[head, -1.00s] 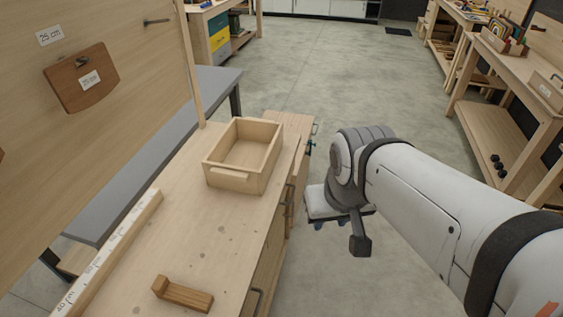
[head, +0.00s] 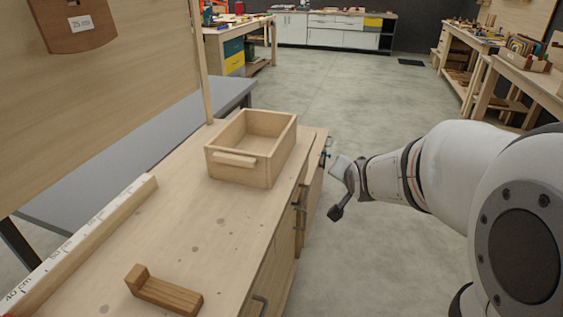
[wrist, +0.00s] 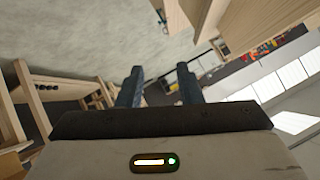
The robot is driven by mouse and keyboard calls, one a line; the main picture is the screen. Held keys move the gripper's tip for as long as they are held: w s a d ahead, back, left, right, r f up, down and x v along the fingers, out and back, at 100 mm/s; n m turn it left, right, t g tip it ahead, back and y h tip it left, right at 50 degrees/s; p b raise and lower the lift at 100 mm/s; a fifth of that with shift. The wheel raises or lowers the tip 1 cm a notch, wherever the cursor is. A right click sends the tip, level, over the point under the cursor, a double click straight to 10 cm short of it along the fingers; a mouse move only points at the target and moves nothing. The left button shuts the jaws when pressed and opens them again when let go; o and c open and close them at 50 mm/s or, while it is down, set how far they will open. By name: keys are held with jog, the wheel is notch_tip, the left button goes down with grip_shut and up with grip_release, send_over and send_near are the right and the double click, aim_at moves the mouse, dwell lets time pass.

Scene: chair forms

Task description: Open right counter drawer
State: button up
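The wooden counter (head: 215,235) runs along the left in the head view, with its drawer fronts on the right side seen edge-on. Dark bar handles show there: a far handle (head: 325,156), a middle handle (head: 299,200) and a near handle (head: 261,304). My gripper is beside the far handle, partly hidden by my wrist; I cannot tell if it touches the handle. In the wrist view, the two dark fingers of my gripper (wrist: 159,87) stand apart with nothing visible between them. A small dark handle-like part (wrist: 161,18) shows beyond them.
An open wooden box (head: 240,172) and a small wooden block piece (head: 163,292) sit on the counter. A grey bench (head: 130,160) stands behind it. Clear floor (head: 350,90) lies ahead; other workbenches (head: 510,85) stand at the far right.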

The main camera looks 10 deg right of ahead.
jog(key=w+a+f+m+t+y+b, duration=0.1)
jog(key=w+f+t+y+b, duration=0.1)
jog(key=w+f+b, duration=0.3)
jog(key=w+a+f+m+t+y+b, duration=0.1)
jog(key=w+f+b, duration=0.2)
jog(key=f+b, duration=0.35)
jog(key=m+t+y+b, duration=0.2)
jog(key=y+b, duration=0.3)
send_near(305, 196)
jog(key=x, duration=0.5)
jog(key=b+x, duration=0.1)
jog(key=x, duration=0.1)
jog(key=b+x, duration=0.1)
jog(key=x, duration=0.2)
jog(key=shift+w+f, duration=0.1)
jog(key=shift+f, duration=0.2)
jog(key=shift+c, duration=0.3)
grip_shut()
